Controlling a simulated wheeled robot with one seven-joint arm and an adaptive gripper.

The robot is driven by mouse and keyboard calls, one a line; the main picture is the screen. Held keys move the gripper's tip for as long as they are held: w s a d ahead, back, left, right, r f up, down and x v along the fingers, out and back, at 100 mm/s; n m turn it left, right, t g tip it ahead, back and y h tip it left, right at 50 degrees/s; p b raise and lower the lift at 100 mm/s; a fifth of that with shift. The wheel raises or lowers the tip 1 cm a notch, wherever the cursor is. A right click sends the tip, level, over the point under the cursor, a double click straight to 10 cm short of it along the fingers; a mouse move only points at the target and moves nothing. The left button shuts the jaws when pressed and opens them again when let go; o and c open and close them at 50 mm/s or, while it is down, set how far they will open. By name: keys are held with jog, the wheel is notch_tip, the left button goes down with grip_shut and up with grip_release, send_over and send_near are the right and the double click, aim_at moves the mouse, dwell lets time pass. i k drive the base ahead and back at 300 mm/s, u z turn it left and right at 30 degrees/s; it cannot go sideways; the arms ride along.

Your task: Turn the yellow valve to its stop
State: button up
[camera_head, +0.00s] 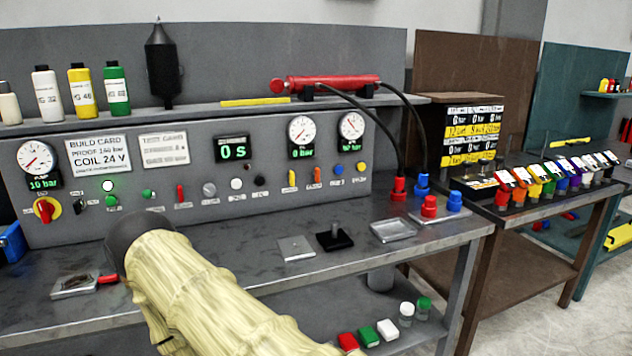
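A small yellow valve lever (292,178) sits on the grey panel, upright, below the 0 bar gauge (302,130) and just left of an orange lever (317,175). Its label is too small to read. My arm, in a pale yellow sleeve with a dark rounded end, reaches in from the bottom, over the bench at left of centre. It is apart from the yellow lever in the picture. My gripper's fingers do not show.
On the bench below lie a metal plate (296,248), a black block with a post (334,238) and a clear tray (393,230). Hoses hang at right.

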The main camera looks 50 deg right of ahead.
aim_at(291, 175)
jog(key=u, duration=0.05)
jog(key=k, duration=0.1)
jog(key=z, duration=1.05)
